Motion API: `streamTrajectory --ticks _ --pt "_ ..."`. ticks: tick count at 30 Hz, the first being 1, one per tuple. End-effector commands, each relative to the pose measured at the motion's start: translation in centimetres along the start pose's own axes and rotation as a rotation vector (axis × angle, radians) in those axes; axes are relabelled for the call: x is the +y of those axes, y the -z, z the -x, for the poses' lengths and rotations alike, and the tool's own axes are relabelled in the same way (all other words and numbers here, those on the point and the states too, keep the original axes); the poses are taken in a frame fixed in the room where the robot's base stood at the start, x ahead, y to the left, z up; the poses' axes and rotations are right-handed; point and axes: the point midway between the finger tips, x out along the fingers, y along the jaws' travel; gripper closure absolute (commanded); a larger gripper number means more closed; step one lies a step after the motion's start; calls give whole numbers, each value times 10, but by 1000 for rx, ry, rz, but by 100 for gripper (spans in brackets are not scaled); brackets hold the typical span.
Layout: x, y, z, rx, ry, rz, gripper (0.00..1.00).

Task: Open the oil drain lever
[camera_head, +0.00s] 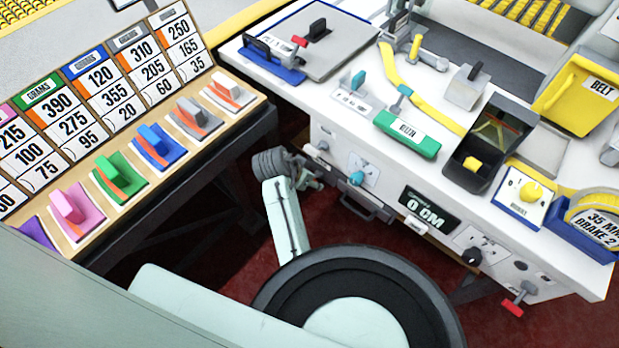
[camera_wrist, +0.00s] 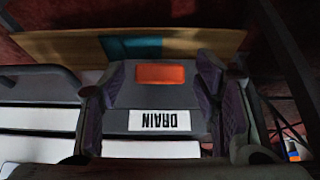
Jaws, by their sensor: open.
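In the wrist view, a dark grey piece with a white "DRAIN" label, upside down in the picture, and an orange patch is the drain lever (camera_wrist: 160,96). My gripper (camera_wrist: 166,85) is open, with one finger on each side of this piece. I cannot tell whether the fingers touch it. In the head view, my gripper (camera_head: 312,176) is low at the front face of the white bench (camera_head: 335,143), near its left end. The drain lever cannot be made out there.
A teal knob (camera_head: 356,178) and a grey handle (camera_head: 372,208) stick out of the bench front, right of my gripper. A red-handled valve (camera_head: 513,306) is farther right. A wooden stand (camera_head: 243,105) with coloured switches is at left. Dark red floor shows between.

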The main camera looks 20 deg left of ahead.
Motion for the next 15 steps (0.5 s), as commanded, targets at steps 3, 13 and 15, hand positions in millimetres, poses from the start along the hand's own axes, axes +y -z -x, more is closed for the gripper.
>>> streamTrajectory --ticks 3,13,15 --pt "-1 1 25 3 4 0 43" --pt "0 1 89 2 2 0 43" --pt "-1 0 97 2 2 1 43"
